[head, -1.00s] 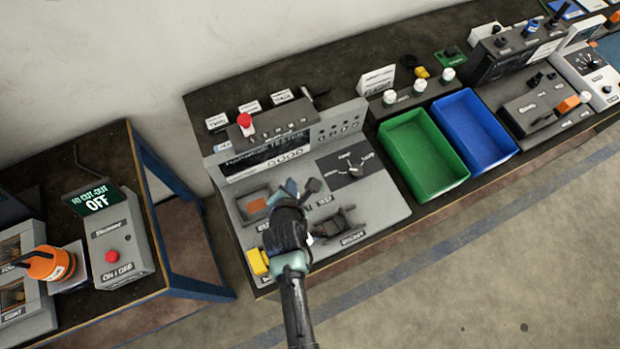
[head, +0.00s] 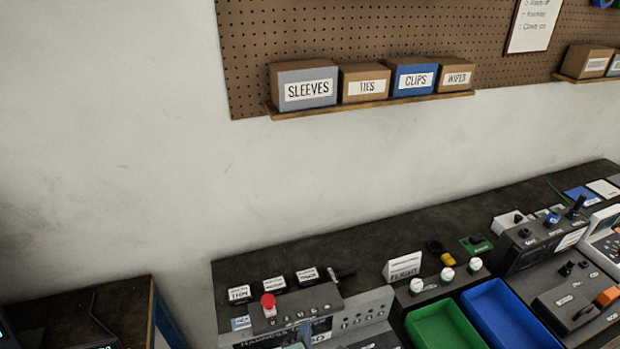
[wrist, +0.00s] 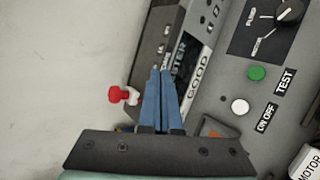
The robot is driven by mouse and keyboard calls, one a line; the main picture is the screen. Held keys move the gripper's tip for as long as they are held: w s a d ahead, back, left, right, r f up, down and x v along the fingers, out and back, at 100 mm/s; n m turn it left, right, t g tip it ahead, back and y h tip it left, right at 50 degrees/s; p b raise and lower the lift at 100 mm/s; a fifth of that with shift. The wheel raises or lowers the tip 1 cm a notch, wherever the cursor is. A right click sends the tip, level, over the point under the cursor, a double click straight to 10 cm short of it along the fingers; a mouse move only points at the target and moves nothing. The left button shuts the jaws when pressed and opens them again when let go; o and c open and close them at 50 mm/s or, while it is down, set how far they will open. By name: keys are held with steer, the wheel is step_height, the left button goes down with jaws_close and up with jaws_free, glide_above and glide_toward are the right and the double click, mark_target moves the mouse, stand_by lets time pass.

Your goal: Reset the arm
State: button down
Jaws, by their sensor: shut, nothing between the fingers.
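My gripper (wrist: 157,72) shows in the wrist view with its two blue fingers together and nothing between them. A red knob (wrist: 119,94) on the tester is just left of the fingers in the wrist view. In the head view the upper part of the tester (head: 375,300) and its red knob (head: 268,302) show at the bottom. The arm is almost wholly out of the head view.
A green bin (head: 412,325) and a blue bin (head: 468,303) stand right of the tester. Labelled boxes, such as SLEEVES (head: 306,72), sit on a wall shelf (head: 380,102). The wall between shelf and bench is bare.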

steer(key=w+r+m+t+b, duration=0.2)
steer(key=w+r+m+t, duration=0.3)
steer(key=r, duration=1.1)
steer(key=w+r+m+t+b, duration=0.1)
steer(key=r+m+t+b, duration=0.35)
steer(key=r, duration=1.15)
steer(key=s+r+m+t+b, duration=0.1)
steer(key=s+r+m+t, duration=0.2)
steer(key=s+r+m, duration=0.3)
steer(key=s+r+m+t+b, duration=0.1)
steer(key=s+r+m+t, duration=0.2)
steer(key=s+r+m, duration=0.4)
steer(key=s+r, duration=0.5)
steer(key=r, duration=0.6)
steer(key=shift+d+r+t+y+b, duration=0.3)
steer(key=shift+d+r+t+y, duration=0.05)
steer(key=shift+d+y, duration=0.05)
steer(key=shift+s, duration=0.1)
